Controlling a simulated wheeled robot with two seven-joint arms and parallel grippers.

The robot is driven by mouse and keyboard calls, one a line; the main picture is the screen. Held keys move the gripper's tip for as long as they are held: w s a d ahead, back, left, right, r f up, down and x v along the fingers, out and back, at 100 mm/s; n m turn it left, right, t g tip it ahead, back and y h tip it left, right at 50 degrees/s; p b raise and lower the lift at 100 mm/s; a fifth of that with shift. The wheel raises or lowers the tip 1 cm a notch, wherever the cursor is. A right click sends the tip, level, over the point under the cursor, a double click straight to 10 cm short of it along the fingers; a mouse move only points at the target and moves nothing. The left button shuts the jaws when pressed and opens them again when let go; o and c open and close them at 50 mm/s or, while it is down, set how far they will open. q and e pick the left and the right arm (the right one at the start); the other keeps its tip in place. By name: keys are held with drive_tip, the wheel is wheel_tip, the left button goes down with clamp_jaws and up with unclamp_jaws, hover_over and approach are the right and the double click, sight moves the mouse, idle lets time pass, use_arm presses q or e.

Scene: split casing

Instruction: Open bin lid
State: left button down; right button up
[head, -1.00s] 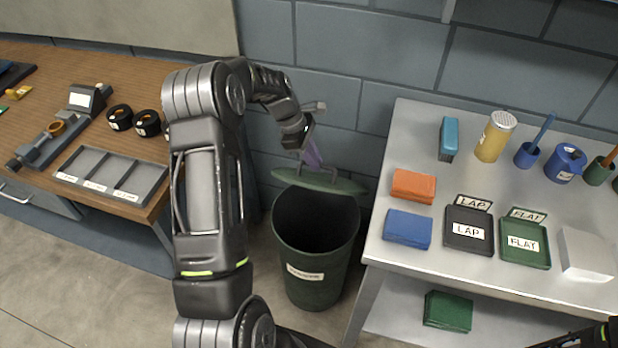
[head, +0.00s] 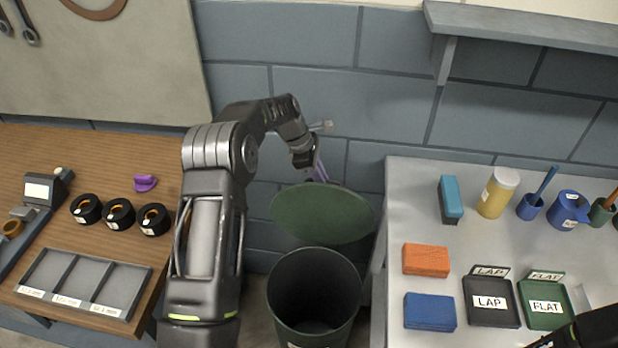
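The green bin (head: 314,292) stands on the floor between the two tables, its dark inside visible from above. Its round green lid (head: 322,214) is raised and tilted up at the back of the bin, with its broad face toward me. My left gripper (head: 318,172) is at the lid's upper back edge.
On the right, a grey table holds an orange block (head: 426,259), a blue block (head: 430,311), labelled trays and several cups. On the left, a wooden bench holds black rings (head: 119,213) and a grey divided tray (head: 84,284). A wall shelf (head: 530,30) is at upper right.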

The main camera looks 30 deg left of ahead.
use_arm(q)
drive_tip(key=shift+s+a+f, duration=0.15)
drive_tip(key=shift+s+f, duration=0.05)
drive_tip(key=shift+f, duration=0.15)
drive_tip(key=c, duration=1.5)
unclamp_jaws()
drive_tip(key=shift+w+r, duration=0.1)
drive_tip(key=shift+w, duration=0.05)
drive_tip(key=shift+o, duration=0.2)
drive_tip(key=shift+r, duration=0.1)
drive_tip(key=shift+b+v, duration=0.7)
drive_tip(key=shift+v, duration=3.15)
